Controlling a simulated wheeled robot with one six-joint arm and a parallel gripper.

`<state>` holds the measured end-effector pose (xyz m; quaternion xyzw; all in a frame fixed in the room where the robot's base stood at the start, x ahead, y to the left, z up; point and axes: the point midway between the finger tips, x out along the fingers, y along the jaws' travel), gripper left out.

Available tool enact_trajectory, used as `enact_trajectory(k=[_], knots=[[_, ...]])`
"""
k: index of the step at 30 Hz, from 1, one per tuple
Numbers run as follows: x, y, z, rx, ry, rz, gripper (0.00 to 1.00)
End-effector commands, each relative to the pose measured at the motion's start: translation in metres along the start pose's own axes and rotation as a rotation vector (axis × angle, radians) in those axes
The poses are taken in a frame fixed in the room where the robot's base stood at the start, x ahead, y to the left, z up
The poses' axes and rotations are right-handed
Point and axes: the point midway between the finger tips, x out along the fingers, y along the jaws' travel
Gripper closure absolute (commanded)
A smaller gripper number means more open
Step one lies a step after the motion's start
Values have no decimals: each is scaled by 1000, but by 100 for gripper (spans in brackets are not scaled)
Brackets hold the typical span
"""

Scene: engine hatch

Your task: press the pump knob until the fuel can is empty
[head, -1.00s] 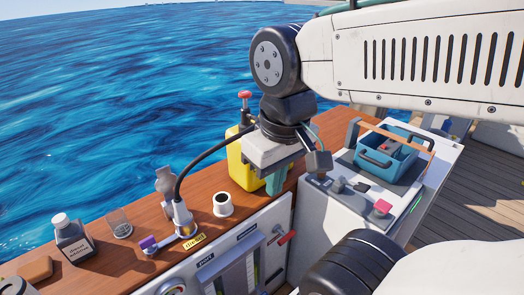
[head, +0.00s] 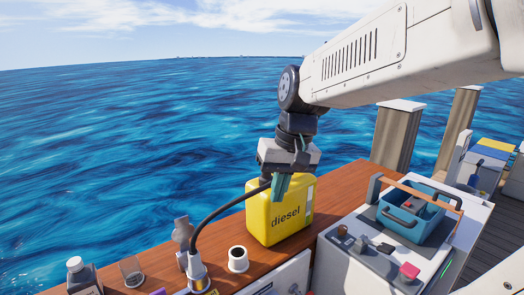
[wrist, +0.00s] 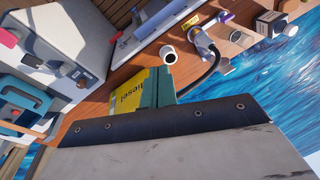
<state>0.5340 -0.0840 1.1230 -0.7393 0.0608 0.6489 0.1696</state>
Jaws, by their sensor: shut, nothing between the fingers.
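The yellow diesel can (head: 285,222) stands upright on the wooden deck top. It also shows in the wrist view (wrist: 126,98), partly behind my fingers. My gripper (head: 281,188) has its teal fingers together, pointing down in front of the can's upper part. In the wrist view the shut fingers (wrist: 157,88) overlap the can's side. I cannot tell whether they touch it. The red pump knob is hidden now, behind my gripper in the head view. A dark hose (head: 225,208) runs from a filler fitting (head: 196,272) up toward the can's top. The fuel level inside cannot be seen.
A white cup (head: 238,260) stands left of the can. At right is a white console with a red knob (head: 409,271) and a blue toolbox (head: 415,215). Open water lies behind.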

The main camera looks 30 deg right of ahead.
Motion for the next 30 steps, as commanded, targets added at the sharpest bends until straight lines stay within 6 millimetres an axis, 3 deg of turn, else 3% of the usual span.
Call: enact_trajectory(k=[1, 9, 15, 21, 30], knots=[[-4, 4, -27, 44, 27, -30, 100], [-31, 28, -156, 212, 243, -177, 100], [-61, 44, -231, 278, 420, -252, 100], [-92, 40, -263, 280, 543, -289, 100], [-96, 40, -268, 269, 576, -287, 100]])
